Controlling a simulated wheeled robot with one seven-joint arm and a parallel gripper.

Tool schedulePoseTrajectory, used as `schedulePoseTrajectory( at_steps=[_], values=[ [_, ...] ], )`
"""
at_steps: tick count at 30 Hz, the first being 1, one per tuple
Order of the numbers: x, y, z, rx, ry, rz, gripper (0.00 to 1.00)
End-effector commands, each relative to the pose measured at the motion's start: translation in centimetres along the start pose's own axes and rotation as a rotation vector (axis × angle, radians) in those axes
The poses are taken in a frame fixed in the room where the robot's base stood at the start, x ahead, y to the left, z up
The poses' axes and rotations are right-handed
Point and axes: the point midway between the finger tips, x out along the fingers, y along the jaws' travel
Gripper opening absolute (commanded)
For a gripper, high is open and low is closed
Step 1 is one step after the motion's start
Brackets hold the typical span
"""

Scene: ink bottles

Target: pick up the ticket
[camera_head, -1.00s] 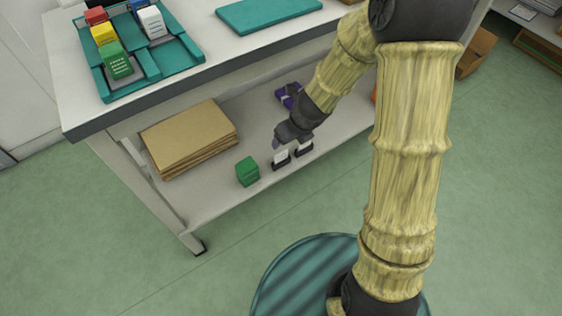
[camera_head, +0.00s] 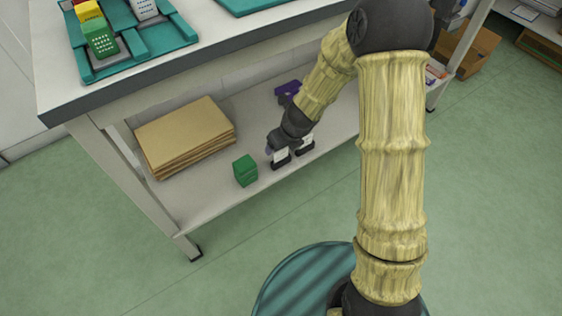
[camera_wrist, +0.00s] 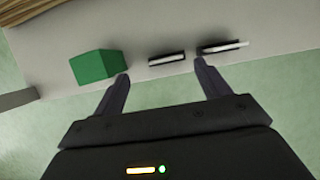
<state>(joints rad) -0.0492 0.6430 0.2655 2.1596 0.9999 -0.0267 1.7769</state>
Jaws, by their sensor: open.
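Two small white cards in black holders stand on the lower shelf near its front edge, a left card (camera_head: 281,157) and a right card (camera_head: 306,143). I cannot tell which is the ticket. In the wrist view the left holder (camera_wrist: 166,60) lies beyond and between my fingertips, and the right holder (camera_wrist: 222,47) is near the right fingertip. My gripper (camera_wrist: 162,70) is open and empty. In the head view my gripper (camera_head: 275,145) is low over the shelf by the left card, its fingers mostly hidden.
A green box (camera_head: 245,170) stands left of the cards, near the left finger in the wrist view. Brown folders (camera_head: 186,135) lie at the shelf's left and a purple item (camera_head: 288,90) behind. The tabletop edge (camera_head: 200,75) overhangs the shelf (camera_head: 205,195).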

Motion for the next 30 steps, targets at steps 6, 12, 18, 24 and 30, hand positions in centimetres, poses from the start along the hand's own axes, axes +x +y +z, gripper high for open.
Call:
schedulePoseTrajectory(
  at_steps=[6,12,18,24,30],
  values=[
    [2.4,0.0,-0.1,0.001,0.000,-0.001,0.75],
    [2.3,0.0,0.0,0.001,0.000,-0.001,0.75],
    [2.8,-0.1,-0.2,0.001,0.000,0.000,0.75],
    [4.9,-0.5,-0.7,0.000,0.000,0.000,0.75],
    [7.2,-0.8,-0.9,-0.001,0.000,0.000,0.75]
  ],
)
